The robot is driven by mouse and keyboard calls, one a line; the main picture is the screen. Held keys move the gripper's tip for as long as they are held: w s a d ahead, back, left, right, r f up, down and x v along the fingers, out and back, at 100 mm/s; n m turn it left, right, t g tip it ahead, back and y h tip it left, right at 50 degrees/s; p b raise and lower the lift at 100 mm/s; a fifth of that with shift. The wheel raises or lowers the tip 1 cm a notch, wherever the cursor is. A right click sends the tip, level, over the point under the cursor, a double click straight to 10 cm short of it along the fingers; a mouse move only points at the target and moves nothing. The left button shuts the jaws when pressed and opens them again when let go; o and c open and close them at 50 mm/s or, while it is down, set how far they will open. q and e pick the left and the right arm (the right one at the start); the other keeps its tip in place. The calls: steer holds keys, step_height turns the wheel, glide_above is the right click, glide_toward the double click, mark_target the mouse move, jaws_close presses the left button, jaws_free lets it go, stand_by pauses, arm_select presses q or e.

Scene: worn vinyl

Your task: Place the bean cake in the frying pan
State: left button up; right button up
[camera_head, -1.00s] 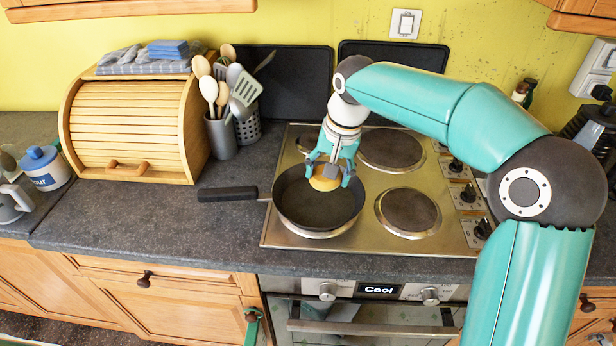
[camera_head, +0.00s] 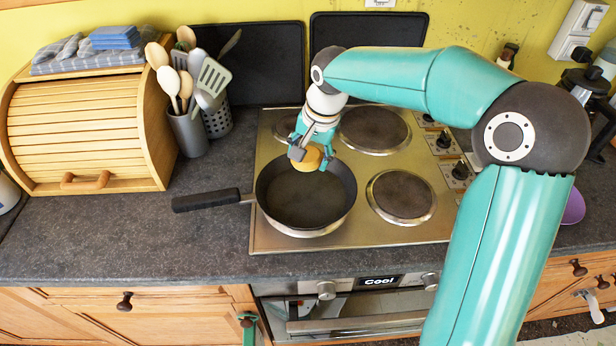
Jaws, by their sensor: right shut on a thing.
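The bean cake (camera_head: 307,160) is a small, round, golden-brown piece. My right gripper (camera_head: 311,155) is shut on it and holds it over the back part of the frying pan. The frying pan (camera_head: 306,198) is black and sits on the front left burner, its dark handle pointing left over the counter. The pan's floor looks empty. The gripper partly hides the cake, and I cannot tell how far the cake is above the pan floor.
The steel stove top (camera_head: 374,234) has other bare burners behind and right of the pan. Knobs line its right side. A wooden bread box (camera_head: 85,130) and a grey utensil holder (camera_head: 188,134) stand left. The counter (camera_head: 130,235) before them is clear.

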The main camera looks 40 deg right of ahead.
mark_target(307, 185)
steer(key=shift+s+f, duration=0.1)
steer(key=shift+f, duration=3.6)
steer(key=o, duration=1.6)
steer(key=shift+c, duration=0.2)
steer(key=v, duration=1.2)
steer(key=shift+d, duration=0.1)
